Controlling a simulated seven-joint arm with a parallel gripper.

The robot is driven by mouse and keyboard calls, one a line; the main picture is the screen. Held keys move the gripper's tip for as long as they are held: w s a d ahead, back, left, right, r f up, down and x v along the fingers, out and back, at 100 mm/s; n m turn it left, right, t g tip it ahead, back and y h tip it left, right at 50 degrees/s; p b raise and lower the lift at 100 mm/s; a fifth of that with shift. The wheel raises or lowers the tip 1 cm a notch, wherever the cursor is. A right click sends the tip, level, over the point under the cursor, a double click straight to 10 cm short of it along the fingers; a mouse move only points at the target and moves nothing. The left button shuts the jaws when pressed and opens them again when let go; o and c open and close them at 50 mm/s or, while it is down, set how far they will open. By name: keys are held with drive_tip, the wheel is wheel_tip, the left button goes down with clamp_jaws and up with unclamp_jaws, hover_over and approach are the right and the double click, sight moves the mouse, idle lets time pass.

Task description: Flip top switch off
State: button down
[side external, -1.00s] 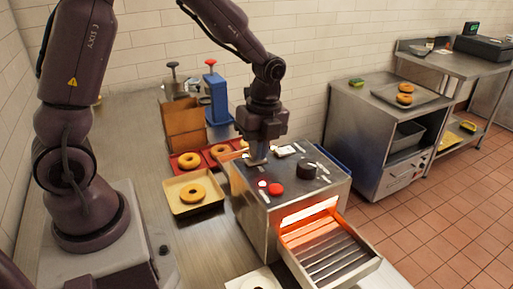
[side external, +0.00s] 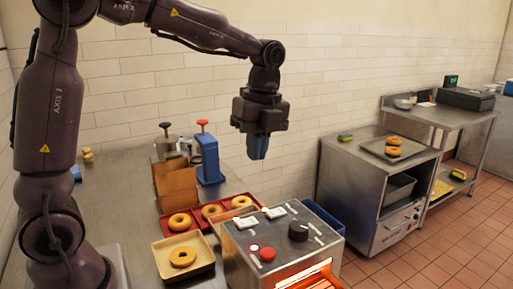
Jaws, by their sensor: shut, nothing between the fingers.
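The metal toaster unit (side external: 231,262) stands at the front right of the counter. On its top panel are two pale switch plates, one at the left (side external: 246,222) and one at the back (side external: 275,213). A black knob (side external: 298,231), a red button (side external: 267,254) and a small indicator (side external: 253,247) are also there. The switch positions are too small to tell. My gripper (side external: 258,150) is shut and empty, pointing down well above the back of the panel, touching nothing. An orange glow (side external: 312,279) shows at the unit's front opening.
A yellow tray (side external: 208,268) with a bagel (side external: 182,256) and a red tray (side external: 163,222) with bagels lie left of the unit. A brown wooden holder (side external: 175,185) and a blue press (side external: 209,158) stand behind. The air around my gripper is clear.

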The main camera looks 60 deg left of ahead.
sight(241, 222)
drive_tip(key=shift+s+a+r, duration=0.1)
drive_tip(key=shift+s, duration=0.65)
drive_tip(key=f, duration=0.4)
drive_tip(key=s+f, duration=0.1)
drive_tip(key=f, duration=0.9)
drive_tip(key=shift+s, duration=0.35)
drive_tip(key=shift+s+f, duration=0.1)
drive_tip(key=shift+f, duration=0.2)
